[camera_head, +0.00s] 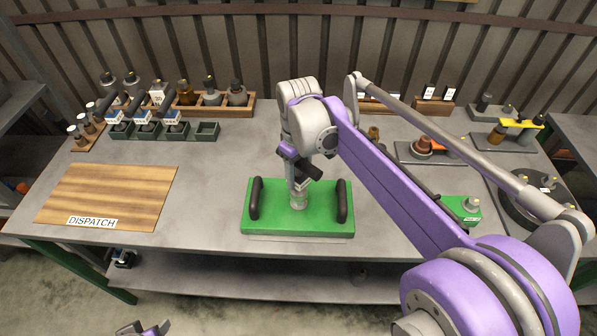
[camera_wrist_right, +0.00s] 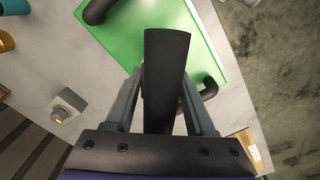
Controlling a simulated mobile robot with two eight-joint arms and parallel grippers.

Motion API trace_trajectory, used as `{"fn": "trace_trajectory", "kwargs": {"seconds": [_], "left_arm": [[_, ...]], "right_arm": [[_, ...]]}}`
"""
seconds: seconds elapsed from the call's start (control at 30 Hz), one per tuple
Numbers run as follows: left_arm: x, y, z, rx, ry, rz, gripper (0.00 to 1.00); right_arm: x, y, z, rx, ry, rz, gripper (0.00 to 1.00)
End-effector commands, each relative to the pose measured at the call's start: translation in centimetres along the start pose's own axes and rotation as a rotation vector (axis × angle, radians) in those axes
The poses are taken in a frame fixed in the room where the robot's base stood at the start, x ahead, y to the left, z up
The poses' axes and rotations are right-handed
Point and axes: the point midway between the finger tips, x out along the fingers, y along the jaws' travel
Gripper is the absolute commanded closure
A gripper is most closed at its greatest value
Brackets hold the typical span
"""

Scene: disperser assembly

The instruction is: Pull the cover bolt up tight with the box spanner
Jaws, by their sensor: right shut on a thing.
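My right gripper (camera_head: 301,172) points down over the green plate (camera_head: 273,221), which has a black handle on each side. It is shut on a dark bar, which I take to be the box spanner (camera_wrist_right: 167,60), seen between the fingers in the wrist view. Below the gripper, a pale metal cylinder (camera_head: 298,200) stands upright at the middle of the plate. The cover bolt cannot be made out, and I cannot tell whether the spanner sits on it. Part of my left gripper (camera_head: 145,329) shows at the bottom edge; its jaws are too cut off to judge.
A wooden board marked DISPATCH (camera_head: 110,194) lies at the left. Racks of bottles (camera_head: 212,104) and small green trays (camera_head: 208,131) stand behind it. Another green block (camera_head: 461,208) and a dark round fixture (camera_head: 535,204) are at the right.

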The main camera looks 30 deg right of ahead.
Motion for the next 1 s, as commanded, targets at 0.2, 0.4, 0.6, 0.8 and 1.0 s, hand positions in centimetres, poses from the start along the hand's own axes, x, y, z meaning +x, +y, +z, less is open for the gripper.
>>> {"fn": "trace_trajectory", "kwargs": {"seconds": [0.2, 0.4, 0.6, 0.8, 1.0], "left_arm": [[0.4, 0.0, 0.4, 0.0, -0.003, 0.0, 0.5], [0.7, 0.0, 0.6, 0.0, -0.005, 0.0, 0.5], [1.0, 0.0, 0.9, 0.0, -0.007, 0.0, 0.5], [1.3, 0.0, 1.2, 0.0, -0.009, 0.0, 0.5], [1.6, 0.0, 1.4, 0.0, -0.011, 0.0, 0.5]], "right_arm": [[0.7, 0.0, 0.0, 0.0, 0.0, 0.0, 1.0], [1.3, 0.0, 0.0, 0.0, 0.0, 0.0, 1.0], [1.9, 0.0, 0.0, 0.0, 0.0, 0.0, 1.0], [2.4, 0.0, 0.0, 0.0, 0.0, 0.0, 1.0], [3.0, 0.0, 0.0, 0.0, 0.0, 0.0, 1.0]]}}
